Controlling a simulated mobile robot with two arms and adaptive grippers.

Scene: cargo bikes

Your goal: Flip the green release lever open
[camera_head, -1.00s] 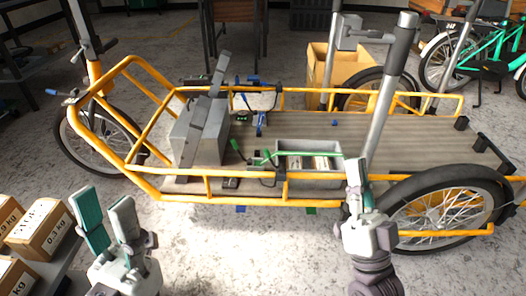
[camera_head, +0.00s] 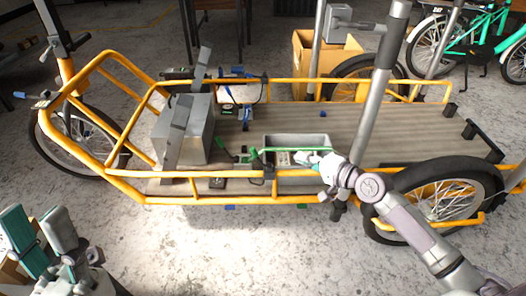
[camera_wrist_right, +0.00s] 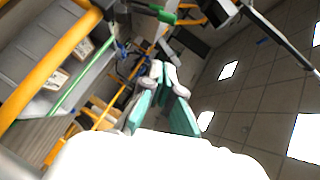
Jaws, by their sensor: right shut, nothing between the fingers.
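A thin green bar (camera_head: 288,149) runs along the grey tray on the cargo bike's deck, with green fittings (camera_head: 247,156) at its left end. I take it for the release lever; it lies low and roughly level. It also shows in the right wrist view (camera_wrist_right: 78,85). My right gripper (camera_head: 302,157) is shut and empty, at the right part of the tray beside the bar; contact cannot be told. Its closed fingers show in the wrist view (camera_wrist_right: 168,72), apart from the bar. My left gripper (camera_head: 38,215) is open and empty at the lower left.
The yellow cargo bike frame (camera_head: 240,199) has a near side rail in front of the tray (camera_head: 297,139). A grey box (camera_head: 190,150) stands on the deck to the left. A silver post (camera_head: 375,115) rises right of my right gripper. A cardboard box (camera_head: 322,62) stands behind.

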